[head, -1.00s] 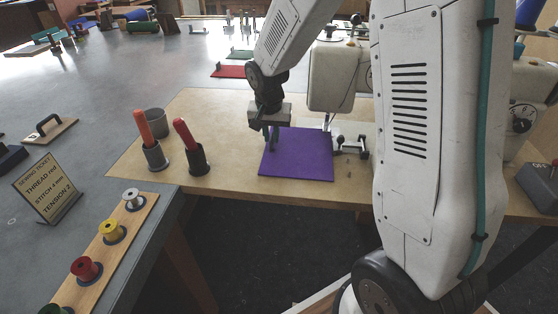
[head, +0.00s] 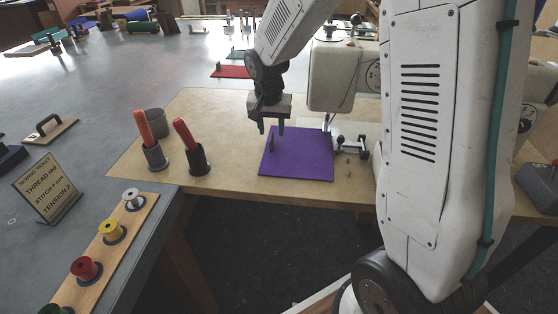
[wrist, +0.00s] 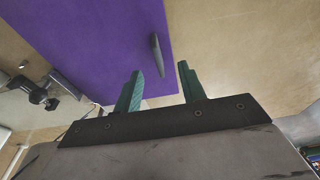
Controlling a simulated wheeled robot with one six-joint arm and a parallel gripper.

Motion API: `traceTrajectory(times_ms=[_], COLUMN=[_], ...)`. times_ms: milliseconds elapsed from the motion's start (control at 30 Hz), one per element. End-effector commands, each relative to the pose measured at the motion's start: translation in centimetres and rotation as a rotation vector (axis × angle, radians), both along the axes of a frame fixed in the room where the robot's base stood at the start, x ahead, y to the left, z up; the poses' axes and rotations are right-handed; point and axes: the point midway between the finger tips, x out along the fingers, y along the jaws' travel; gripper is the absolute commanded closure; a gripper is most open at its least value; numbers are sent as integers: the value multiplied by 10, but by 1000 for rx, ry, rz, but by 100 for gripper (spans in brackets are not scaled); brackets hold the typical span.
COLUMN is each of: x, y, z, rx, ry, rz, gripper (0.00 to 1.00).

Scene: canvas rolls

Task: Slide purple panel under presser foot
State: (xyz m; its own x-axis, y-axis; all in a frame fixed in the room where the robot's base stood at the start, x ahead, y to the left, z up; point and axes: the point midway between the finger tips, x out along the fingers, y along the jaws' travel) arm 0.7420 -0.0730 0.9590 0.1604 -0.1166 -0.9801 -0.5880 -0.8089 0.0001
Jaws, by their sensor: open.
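The purple panel (head: 298,160) lies flat on the wooden sewing table, left of the machine's foot area. A small dark upright handle (head: 271,143) stands on its left part. In the wrist view the panel (wrist: 85,45) fills the upper left and its handle (wrist: 157,55) stands beyond the fingertips. My gripper (head: 271,129) is open and empty, above the panel's far left part, with green fingers (wrist: 160,83) apart. The white sewing machine (head: 334,78) stands behind and right of the panel. The presser foot (head: 350,143) area is by the panel's right edge; my arm hides part of the machine.
Two orange-handled tools (head: 147,130) stand in dark holders at left, near a grey cup (head: 156,122). A rack of thread spools (head: 111,229) and a sewing ticket (head: 47,188) are further left. The table between holders and panel is clear.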

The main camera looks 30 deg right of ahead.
Motion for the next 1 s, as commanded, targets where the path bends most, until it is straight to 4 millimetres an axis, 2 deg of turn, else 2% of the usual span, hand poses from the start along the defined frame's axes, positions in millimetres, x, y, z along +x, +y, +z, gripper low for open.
traceTrajectory(times_ms=[167,400,600,900,967,1000], x=[-1,-8,-12,-16,-27,-41], y=[1,7,9,9,10,11], z=[12,53,74,76,69,64], rx=[0,0,-1,-7,-9,-8], ry=[-4,-5,-2,21,69,111], rz=[0,2,1,46,95,136], gripper=[59,59,59,59,59,59])
